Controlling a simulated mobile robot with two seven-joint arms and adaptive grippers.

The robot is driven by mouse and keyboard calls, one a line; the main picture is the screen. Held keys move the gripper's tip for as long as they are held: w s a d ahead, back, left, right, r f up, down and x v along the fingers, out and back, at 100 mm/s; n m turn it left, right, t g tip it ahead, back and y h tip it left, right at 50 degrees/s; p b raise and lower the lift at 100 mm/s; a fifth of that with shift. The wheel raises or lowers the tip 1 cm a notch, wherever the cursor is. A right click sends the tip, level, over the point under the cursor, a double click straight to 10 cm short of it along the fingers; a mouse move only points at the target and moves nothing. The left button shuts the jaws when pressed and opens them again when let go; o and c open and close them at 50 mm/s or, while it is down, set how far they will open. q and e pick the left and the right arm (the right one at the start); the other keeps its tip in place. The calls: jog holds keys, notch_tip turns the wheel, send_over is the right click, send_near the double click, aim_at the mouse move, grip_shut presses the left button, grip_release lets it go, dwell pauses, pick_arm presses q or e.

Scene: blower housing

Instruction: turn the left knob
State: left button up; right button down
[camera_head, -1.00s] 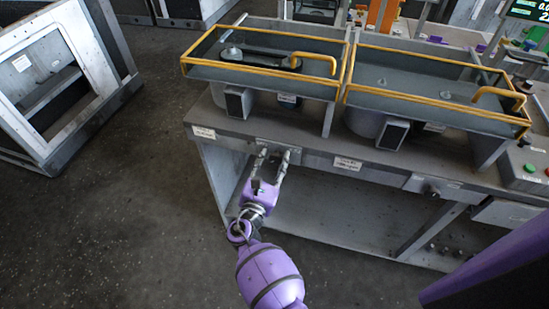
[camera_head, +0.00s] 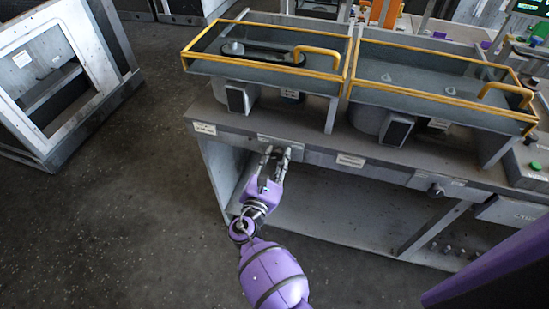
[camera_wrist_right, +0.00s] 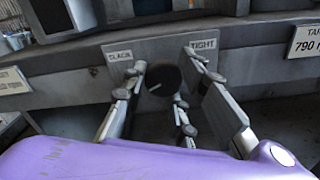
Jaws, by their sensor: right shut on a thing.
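The left knob (camera_wrist_right: 160,80) is a dark round knob on a grey plate on the bench's front edge. The plate reads SLACK on the left and TIGHT on the right. My left gripper is not in view.
A second knob (camera_head: 435,190) sits further right on the bench front (camera_head: 320,157). Two yellow-framed covers (camera_head: 265,59) with handles stand above. A grey frame (camera_head: 60,80) stands on the floor at the left. The floor in front is clear.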

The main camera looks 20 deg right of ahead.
jog(key=shift+w+a+m+b, duration=0.2)
jog(key=shift+m+b, duration=0.25)
jog(key=shift+m, duration=0.25)
jog(key=shift+r+m+b, duration=0.15)
jog(key=shift+m+b, duration=0.4)
jog(key=shift+m, duration=0.25)
jog(key=shift+r+m+b, duration=0.25)
jog(key=shift+m+b, duration=0.55)
jog(key=shift+m, duration=0.4)
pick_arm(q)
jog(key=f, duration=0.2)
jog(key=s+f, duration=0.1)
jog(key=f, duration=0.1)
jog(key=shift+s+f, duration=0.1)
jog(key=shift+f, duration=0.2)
pick_arm(e)
jog(key=shift+r+m, duration=0.15)
jog(key=shift+m, duration=0.15)
jog(key=shift+r, duration=0.1)
jog(key=c, duration=1.5)
grip_release()
jog(key=shift+c, duration=0.2)
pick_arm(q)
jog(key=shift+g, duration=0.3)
pick_arm(e)
jog(key=shift+s+d+f, duration=0.1)
jog(key=shift+d+f, duration=0.05)
jog(key=shift+f, duration=0.15)
